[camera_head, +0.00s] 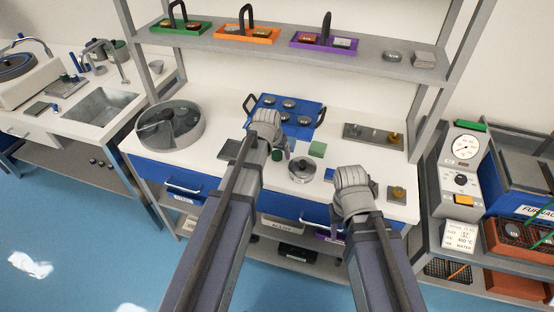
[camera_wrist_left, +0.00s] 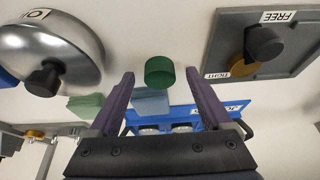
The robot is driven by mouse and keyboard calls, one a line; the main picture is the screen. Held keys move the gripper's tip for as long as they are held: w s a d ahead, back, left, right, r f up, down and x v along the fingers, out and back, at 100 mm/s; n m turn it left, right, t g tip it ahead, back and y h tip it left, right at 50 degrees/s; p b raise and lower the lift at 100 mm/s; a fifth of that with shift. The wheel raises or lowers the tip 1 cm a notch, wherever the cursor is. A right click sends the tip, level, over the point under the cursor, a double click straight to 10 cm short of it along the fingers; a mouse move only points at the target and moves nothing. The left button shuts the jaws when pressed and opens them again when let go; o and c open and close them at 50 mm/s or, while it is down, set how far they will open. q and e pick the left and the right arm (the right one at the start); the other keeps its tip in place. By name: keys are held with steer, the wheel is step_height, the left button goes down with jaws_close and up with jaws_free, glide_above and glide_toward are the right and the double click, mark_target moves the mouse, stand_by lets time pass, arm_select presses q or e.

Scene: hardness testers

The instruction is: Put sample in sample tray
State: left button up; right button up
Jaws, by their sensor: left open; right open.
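The blue tray (camera_head: 291,122) with black handles sits at the back of the white bench and holds several round metal pieces. It also shows beyond my left fingers in the left wrist view (camera_wrist_left: 182,113). A short green cylinder (camera_head: 277,155) stands on the bench; in the left wrist view (camera_wrist_left: 159,72) it appears between my left fingertips, with gaps on both sides. I cannot tell which piece is the sample. My left gripper (camera_head: 265,126) is open and empty; its own arm hides its fingers in the head view. My right gripper (camera_head: 352,185) is over the bench's front right; its fingers are mostly hidden.
A shelf (camera_head: 370,57) overhangs the back.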

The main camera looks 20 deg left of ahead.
arm_select(q)
steer(key=shift+r, duration=0.1)
jaws_close()
stand_by(0.5)
